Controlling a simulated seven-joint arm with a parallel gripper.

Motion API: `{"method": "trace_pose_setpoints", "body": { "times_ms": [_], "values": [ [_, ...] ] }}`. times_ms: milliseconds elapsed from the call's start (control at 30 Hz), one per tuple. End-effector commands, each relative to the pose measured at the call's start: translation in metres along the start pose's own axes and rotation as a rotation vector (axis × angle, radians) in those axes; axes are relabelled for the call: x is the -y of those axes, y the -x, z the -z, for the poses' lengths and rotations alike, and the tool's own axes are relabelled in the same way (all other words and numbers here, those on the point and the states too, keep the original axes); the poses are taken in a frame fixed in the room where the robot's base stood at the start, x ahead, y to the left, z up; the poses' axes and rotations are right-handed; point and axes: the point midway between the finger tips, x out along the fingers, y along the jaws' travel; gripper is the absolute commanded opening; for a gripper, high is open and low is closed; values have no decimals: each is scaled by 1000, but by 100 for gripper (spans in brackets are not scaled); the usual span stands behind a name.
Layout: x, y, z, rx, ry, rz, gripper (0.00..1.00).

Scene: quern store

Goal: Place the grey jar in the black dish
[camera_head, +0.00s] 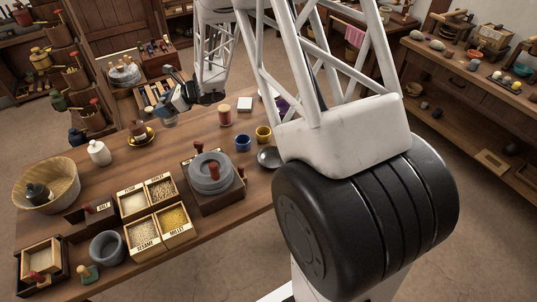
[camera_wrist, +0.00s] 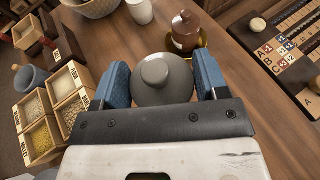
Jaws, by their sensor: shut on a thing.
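The grey jar (camera_wrist: 163,82), round with a knobbed lid, is between the two blue fingers of my gripper (camera_wrist: 163,84) in the wrist view. My gripper is shut on it. In the head view my gripper (camera_head: 178,103) is at the far side of the table, and the jar (camera_head: 168,118) shows small below it. I cannot tell its exact height above the table. A dark round dish (camera_head: 267,158), which looks like the black dish, lies on the table right of the quern. My arm partly hides it, and I see nothing in its visible part. It is not in the wrist view.
A brown jar (camera_wrist: 186,28) on a yellow dish (camera_wrist: 201,40) stands close beyond my gripper.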

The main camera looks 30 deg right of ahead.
Motion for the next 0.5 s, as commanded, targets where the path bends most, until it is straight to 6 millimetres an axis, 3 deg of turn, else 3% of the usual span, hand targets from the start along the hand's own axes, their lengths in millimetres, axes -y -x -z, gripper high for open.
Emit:
{"method": "trace_pose_setpoints", "body": {
  "times_ms": [133, 500],
  "values": [
    [0, 9, -22, 1, 4, 1, 14],
    [-8, 76, 4, -8, 4, 16, 14]
  ]
}}
